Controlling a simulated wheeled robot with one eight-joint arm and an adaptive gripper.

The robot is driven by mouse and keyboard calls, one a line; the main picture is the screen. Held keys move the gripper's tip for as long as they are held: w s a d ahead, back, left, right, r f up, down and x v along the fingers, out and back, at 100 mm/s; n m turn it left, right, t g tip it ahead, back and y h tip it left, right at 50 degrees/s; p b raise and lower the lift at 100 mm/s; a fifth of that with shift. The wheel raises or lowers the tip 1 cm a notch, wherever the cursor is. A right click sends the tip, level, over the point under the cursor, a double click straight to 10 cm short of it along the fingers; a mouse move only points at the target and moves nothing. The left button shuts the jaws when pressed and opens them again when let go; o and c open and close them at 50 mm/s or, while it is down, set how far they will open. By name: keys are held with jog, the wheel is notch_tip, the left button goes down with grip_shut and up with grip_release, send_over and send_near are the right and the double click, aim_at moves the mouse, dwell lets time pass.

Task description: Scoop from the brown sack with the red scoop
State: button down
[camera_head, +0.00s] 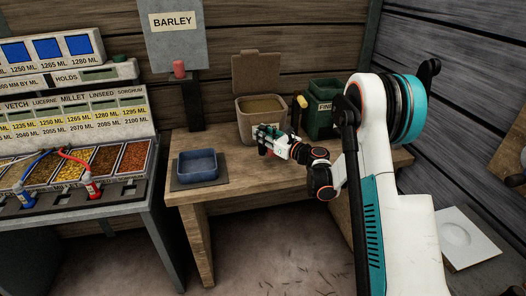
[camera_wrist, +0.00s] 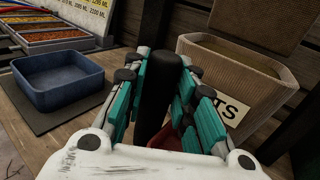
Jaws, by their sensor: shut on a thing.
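The brown sack (camera_head: 261,128) stands open on the wooden table with its flap up behind and pale brown grain inside. In the wrist view, the sack (camera_wrist: 225,85) is to the right, with a label ending in "TS". My gripper (camera_head: 268,138) is in front of the sack, outside it. In the wrist view, my gripper (camera_wrist: 160,90) is shut around an upright black handle. A dark red part of the red scoop (camera_wrist: 176,138) shows below the fingers. Most of the scoop is hidden by my gripper.
A blue tray (camera_head: 197,166) sits on a dark mat at the table's left. A green container (camera_head: 323,118) and a yellow handle (camera_head: 299,106) are right of the sack. A compartmented grain rack (camera_head: 85,165) stands left. The front middle of the table is bare.

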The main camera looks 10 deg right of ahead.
aim_at(268, 149)
jog(key=shift+f+b, duration=0.9)
jog(key=shift+f, duration=1.8)
jog(key=shift+f, duration=0.15)
jog(key=c, duration=1.3)
grip_release()
jog(key=shift+s, duration=0.15)
jog(key=p+v, duration=0.1)
jog(key=v, duration=0.7)
jog(key=f+p+v, duration=0.1)
jog(key=v, duration=0.3)
jog(key=shift+s+d+p, duration=0.25)
jog(key=shift+s+p, duration=0.05)
jog(key=shift+s+d+r, duration=0.1)
jog(key=shift+s+d, duration=0.15)
jog(key=shift+s, duration=0.1)
